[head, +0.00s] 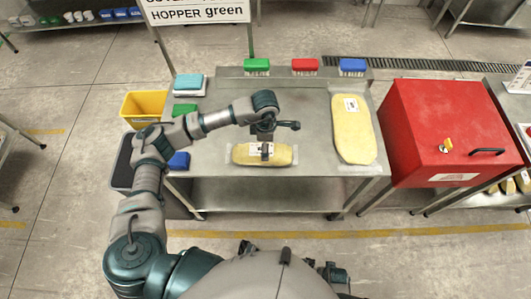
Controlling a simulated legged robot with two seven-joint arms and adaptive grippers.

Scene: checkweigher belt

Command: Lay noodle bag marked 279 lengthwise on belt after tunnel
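A pale yellow noodle bag (241,154) with clear ends and a white label lies crosswise near the front of the steel table (225,172). My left gripper (267,150) points down over its middle, with dark finger parts at the label. I cannot tell whether the fingers grip the bag or only hover at it. A second, larger yellow bag (353,128) lies lengthwise on the table's right side, with a white label near its far end. The numbers on both labels are too small to read. No belt or tunnel is clearly recognisable. My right gripper is out of view.
A red box (430,120) with a black handle stands right of the table. Green (256,66), red (305,66) and blue (352,66) brushes line the back edge. A yellow bin (144,106) is at left. The table between the two bags is clear.

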